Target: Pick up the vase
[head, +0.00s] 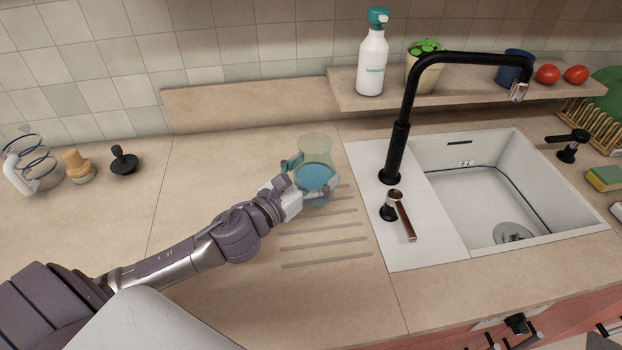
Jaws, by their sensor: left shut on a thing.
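The vase (314,150) is a see-through greenish glass vessel with a blue lower part. It is upright in the middle of the counter, at the far end of the drain grooves left of the sink. My left gripper (305,183) reaches it from the lower left and is shut on it around the blue lower part. Part of the vase's left side is hidden by the gripper. I cannot tell whether its base touches the counter. My right gripper is not in view.
A white sink (476,215) with a black faucet (397,150) and brown-handled lever (403,212) lies to the right.

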